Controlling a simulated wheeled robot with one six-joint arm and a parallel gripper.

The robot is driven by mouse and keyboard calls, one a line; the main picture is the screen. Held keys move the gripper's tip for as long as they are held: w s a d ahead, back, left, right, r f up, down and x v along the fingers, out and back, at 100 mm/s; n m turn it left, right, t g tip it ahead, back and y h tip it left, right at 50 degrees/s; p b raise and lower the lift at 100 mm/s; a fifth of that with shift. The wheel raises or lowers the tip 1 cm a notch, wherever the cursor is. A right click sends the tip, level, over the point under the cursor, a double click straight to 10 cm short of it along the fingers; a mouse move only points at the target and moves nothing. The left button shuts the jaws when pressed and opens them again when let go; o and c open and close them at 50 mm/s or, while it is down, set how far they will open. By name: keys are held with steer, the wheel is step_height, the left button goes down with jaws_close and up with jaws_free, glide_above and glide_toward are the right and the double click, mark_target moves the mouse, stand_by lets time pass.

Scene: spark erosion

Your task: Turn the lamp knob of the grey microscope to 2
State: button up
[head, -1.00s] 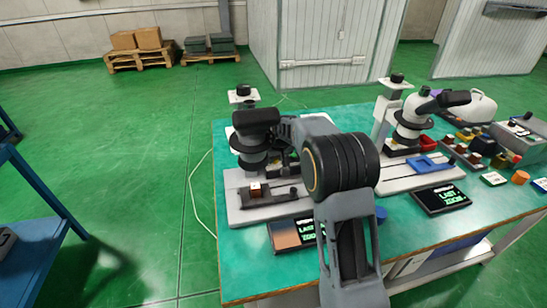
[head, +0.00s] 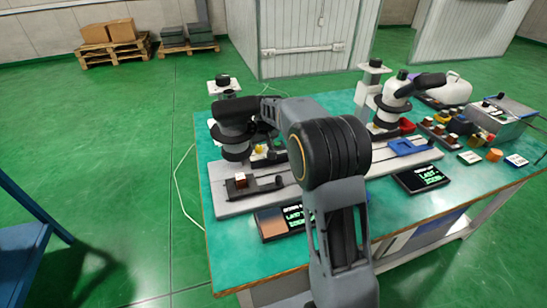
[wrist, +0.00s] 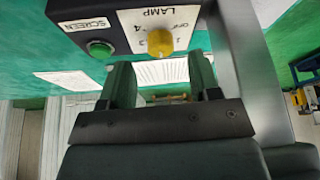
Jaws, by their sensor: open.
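The grey microscope (head: 236,130) stands at the left of the green table in the head view, partly hidden by my arm. In the wrist view, the yellow lamp knob (wrist: 160,42) sits on a white plate marked LAMP (wrist: 140,20). OFF and a 4 are readable around it; which mark the knob points at I cannot tell. A green button (wrist: 98,49) labelled SCREEN is left of the knob. My gripper (wrist: 161,72) is open and empty. Its fingers show either side of the knob's line, with the knob beyond them in the picture; no contact is visible.
A white microscope (head: 396,100) stands to the right on the table (head: 216,260). Two dark display tablets (head: 285,219) (head: 422,178) lie along the front. Small parts and a metal box (head: 497,125) crowd the right end.

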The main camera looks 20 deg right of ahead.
steer(key=shift+s+d+r+b, duration=0.2)
steer(key=shift+s+d+b, duration=0.1)
steer(key=shift+s, duration=1.75)
steer(key=shift+s+d+r+b, duration=0.25)
steer(key=shift+s+d, duration=0.1)
steer(key=shift+s, duration=1.75)
steer(key=shift+s+d+r+b, duration=0.2)
steer(key=shift+s+d+b, duration=0.1)
steer(key=shift+s, duration=1.75)
